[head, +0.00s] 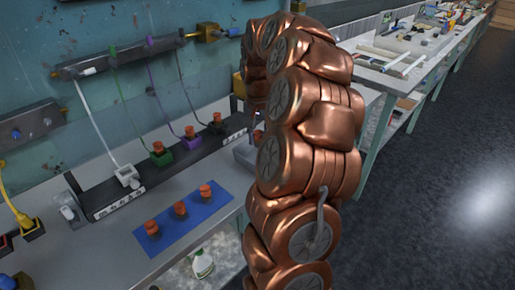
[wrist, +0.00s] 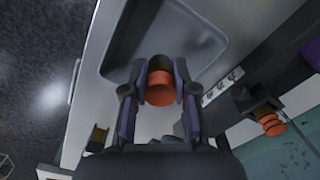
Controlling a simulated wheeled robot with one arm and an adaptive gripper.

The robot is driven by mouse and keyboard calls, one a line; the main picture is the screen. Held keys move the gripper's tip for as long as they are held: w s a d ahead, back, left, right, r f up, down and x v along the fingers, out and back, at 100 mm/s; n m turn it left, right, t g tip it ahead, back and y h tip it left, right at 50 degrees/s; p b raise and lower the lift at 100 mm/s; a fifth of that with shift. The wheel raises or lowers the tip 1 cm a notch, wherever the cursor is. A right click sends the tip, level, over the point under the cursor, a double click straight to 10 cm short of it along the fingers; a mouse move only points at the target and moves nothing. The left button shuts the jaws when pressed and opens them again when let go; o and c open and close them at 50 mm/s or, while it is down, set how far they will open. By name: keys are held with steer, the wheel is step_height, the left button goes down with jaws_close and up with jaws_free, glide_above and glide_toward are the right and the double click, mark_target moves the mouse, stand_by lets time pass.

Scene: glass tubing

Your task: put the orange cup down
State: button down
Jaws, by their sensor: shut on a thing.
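In the wrist view my gripper (wrist: 159,72) is shut on an orange cup (wrist: 160,93), one finger on each side of it. A darker brownish part of the cup shows toward the fingertips. Beyond it is a grey tray (wrist: 110,50) with a raised rim on the light bench top. I cannot tell whether the cup touches the tray. The grey tray (head: 241,155) shows only in part beside the arm.
Three similar orange pieces stand on a blue mat (head: 170,238). Others stand on green (head: 162,158), purple and black blocks along the back strip. One of these (wrist: 272,123) is at the right in the wrist view. Hoses hang above the strip. A spray bottle (head: 202,263) is below the bench.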

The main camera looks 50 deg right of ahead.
mark_target(258, 146)
steer(key=shift+f+p, duration=0.45)
steer(key=shift+f, duration=2)
steer(key=shift+f, duration=0.15)
steer(key=c, duration=0.9)
jaws_free()
step_height(258, 146, up, 11)
steer(key=shift+r+b, duration=0.2)
steer(key=shift+b, duration=0.65)
steer(key=shift+r, duration=0.45)
